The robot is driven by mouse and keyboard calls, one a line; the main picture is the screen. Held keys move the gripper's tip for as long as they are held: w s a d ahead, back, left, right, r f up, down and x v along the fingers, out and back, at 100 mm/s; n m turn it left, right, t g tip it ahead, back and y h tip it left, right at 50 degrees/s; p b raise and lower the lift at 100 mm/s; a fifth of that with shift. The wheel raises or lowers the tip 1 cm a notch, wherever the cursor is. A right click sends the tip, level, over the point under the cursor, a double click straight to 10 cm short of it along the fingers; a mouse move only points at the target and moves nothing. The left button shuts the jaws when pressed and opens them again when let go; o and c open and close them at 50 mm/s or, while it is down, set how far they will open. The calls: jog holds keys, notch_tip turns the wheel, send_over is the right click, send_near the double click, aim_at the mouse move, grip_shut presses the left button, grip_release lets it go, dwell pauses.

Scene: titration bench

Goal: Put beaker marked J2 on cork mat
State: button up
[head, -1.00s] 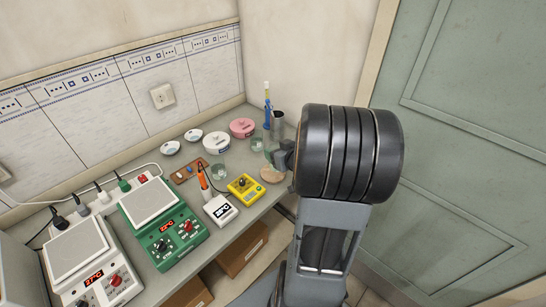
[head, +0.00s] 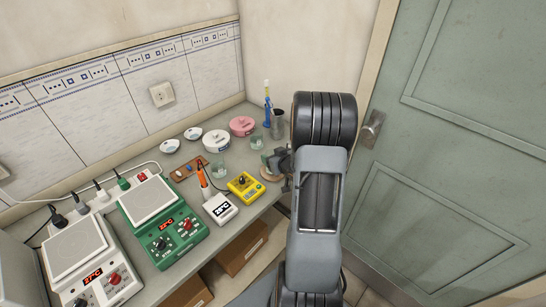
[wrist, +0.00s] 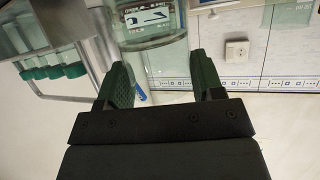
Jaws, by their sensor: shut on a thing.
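My gripper (head: 281,166) is at the right end of the bench, partly hidden by my arm. In the wrist view my gripper (wrist: 165,88) is shut on a clear glass beaker (wrist: 155,45). The beaker has a dark-and-white label whose marking I cannot read. In the head view the held beaker (head: 267,160) is small and faint, over or at the round cork mat (head: 268,176). I cannot tell whether its base touches the mat. The mat is largely hidden by the beaker and gripper.
Other glass beakers stand behind (head: 257,141) and to the left (head: 218,169). A grey metal cup (head: 277,123) and a blue stand (head: 266,112) are at the back corner. A yellow device (head: 246,187) sits left of the mat. The bench's front edge is close.

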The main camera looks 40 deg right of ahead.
jog(key=shift+f, duration=0.1)
jog(key=shift+f, duration=0.15)
jog(key=o, duration=1)
